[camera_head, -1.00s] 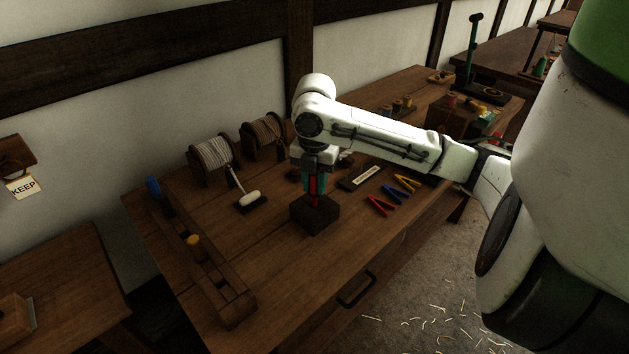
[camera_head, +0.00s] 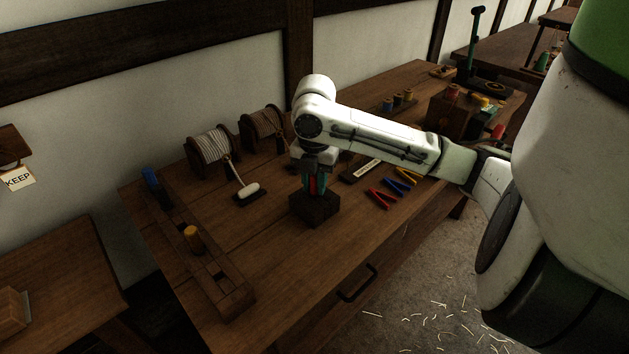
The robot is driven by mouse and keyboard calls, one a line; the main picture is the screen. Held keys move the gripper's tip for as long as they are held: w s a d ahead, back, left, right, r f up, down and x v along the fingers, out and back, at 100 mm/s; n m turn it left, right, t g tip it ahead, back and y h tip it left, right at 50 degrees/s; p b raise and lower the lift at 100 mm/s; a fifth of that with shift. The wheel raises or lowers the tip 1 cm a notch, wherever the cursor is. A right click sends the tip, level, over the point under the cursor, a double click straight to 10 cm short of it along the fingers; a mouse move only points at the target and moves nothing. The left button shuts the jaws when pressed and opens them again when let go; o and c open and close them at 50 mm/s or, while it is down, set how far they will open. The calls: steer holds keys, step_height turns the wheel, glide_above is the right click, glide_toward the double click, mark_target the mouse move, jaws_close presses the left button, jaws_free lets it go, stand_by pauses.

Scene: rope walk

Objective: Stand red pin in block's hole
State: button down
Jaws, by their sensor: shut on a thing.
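The dark wooden block (camera_head: 314,209) sits on the workbench, near its middle. My gripper (camera_head: 314,188) is directly above the block, pointing down, with teal fingers shut on the red pin (camera_head: 313,186). The pin is upright between the fingers, and its lower end meets the top of the block. The hole itself is hidden by the pin and fingers, so I cannot tell how deep the pin is in it.
A long wooden rack (camera_head: 211,266) with a blue peg (camera_head: 152,176) and a yellow peg (camera_head: 193,238) lies to the left. Rope reels (camera_head: 209,152) stand behind. Red, blue and yellow pliers (camera_head: 383,198) lie to the right. Bench front is clear.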

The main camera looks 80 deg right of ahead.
steer(key=shift+f, duration=0.35)
steer(key=c, duration=0.8)
jaws_free()
steer(key=shift+r, duration=0.1)
step_height(320, 180, up, 11)
steer(key=shift+f, duration=0.15)
stand_by(0.4)
